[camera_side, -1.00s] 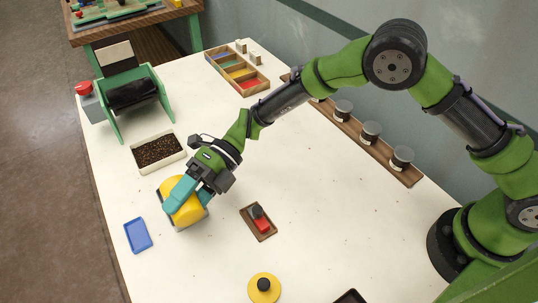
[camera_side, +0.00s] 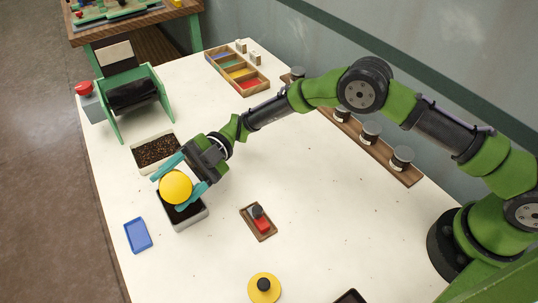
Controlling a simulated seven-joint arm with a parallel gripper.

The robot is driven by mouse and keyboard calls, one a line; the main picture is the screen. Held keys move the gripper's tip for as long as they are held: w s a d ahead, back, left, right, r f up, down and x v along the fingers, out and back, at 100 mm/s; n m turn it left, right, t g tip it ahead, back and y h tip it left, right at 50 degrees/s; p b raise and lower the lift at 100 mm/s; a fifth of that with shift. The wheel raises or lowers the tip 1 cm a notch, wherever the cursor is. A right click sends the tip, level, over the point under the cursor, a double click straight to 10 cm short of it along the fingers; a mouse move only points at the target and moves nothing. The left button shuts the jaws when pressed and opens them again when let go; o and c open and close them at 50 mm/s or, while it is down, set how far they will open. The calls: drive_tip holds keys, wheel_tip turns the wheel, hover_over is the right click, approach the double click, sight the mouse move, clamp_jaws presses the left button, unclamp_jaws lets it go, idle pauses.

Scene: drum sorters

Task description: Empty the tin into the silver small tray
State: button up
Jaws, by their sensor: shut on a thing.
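My gripper (camera_side: 181,178) has teal fingers shut on the yellow tin (camera_side: 176,188), one finger on each side. The tin is tipped over, with a round yellow end facing the camera; its mouth is not visible. It is held over the silver small tray (camera_side: 189,222), a grey-rimmed box on the table. The tin hides the tray's far part. The inside of the tray looks dark; I cannot tell whether that is contents or shadow.
A blue tray (camera_side: 138,235) lies to the left and a cream tray of dark grains (camera_side: 155,151) stands behind. A small wooden board with red and black pieces (camera_side: 259,223) and a yellow lid with a black knob (camera_side: 264,288) lie to the right. The table's middle is clear.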

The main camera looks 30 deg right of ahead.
drive_tip(key=shift+r, duration=0.9)
drive_tip(key=shift+f, duration=0.95)
